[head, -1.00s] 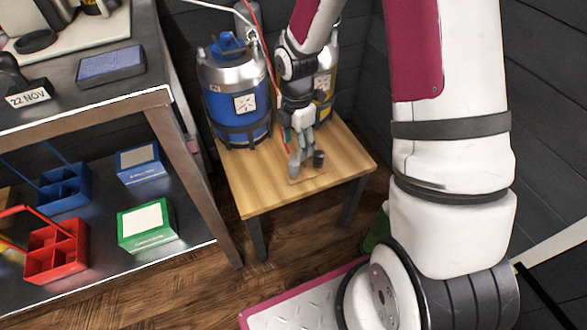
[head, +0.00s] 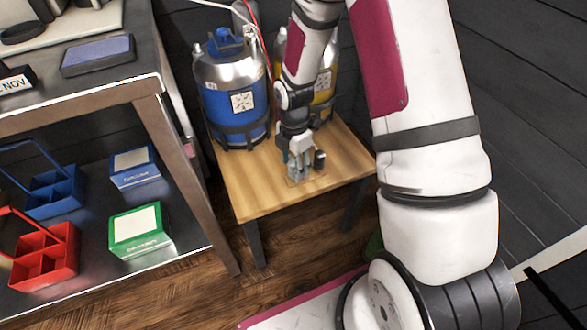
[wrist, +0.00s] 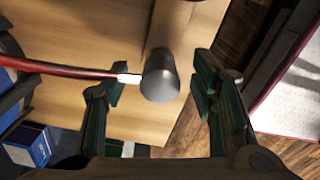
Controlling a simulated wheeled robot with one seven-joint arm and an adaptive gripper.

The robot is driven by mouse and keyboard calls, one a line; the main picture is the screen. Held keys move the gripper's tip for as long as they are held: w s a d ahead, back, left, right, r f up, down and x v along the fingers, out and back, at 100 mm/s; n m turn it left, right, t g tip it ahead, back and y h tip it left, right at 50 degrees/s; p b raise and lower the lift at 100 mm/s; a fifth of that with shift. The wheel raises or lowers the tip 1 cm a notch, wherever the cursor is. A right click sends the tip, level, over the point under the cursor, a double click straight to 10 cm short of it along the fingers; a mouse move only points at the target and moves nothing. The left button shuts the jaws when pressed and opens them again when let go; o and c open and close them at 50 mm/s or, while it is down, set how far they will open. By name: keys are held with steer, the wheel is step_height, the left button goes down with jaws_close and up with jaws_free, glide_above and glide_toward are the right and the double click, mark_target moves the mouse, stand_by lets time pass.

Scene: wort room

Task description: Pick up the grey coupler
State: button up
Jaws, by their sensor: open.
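The grey coupler (wrist: 160,80) is a dark cylinder with a red hose joined to its left side by a pale fitting in the wrist view. In the head view the coupler (head: 319,159) shows beside my fingers, over the small wooden table (head: 255,200). My gripper (head: 301,176) is open, pointing down at the table. In the wrist view my gripper (wrist: 159,84) has one finger on each side of the coupler, with visible gaps on both sides. The lower end of the coupler is hard to make out.
A blue keg (head: 232,95) and a partly hidden yellow keg (head: 322,88) stand at the back of the table. A metal shelf unit (head: 165,115) on the left holds a green box (head: 140,232), a blue box (head: 134,167) and a red caddy (head: 45,255). The table's front is clear.

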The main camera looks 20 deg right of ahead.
jaws_close()
steer(key=shift+r, duration=0.1)
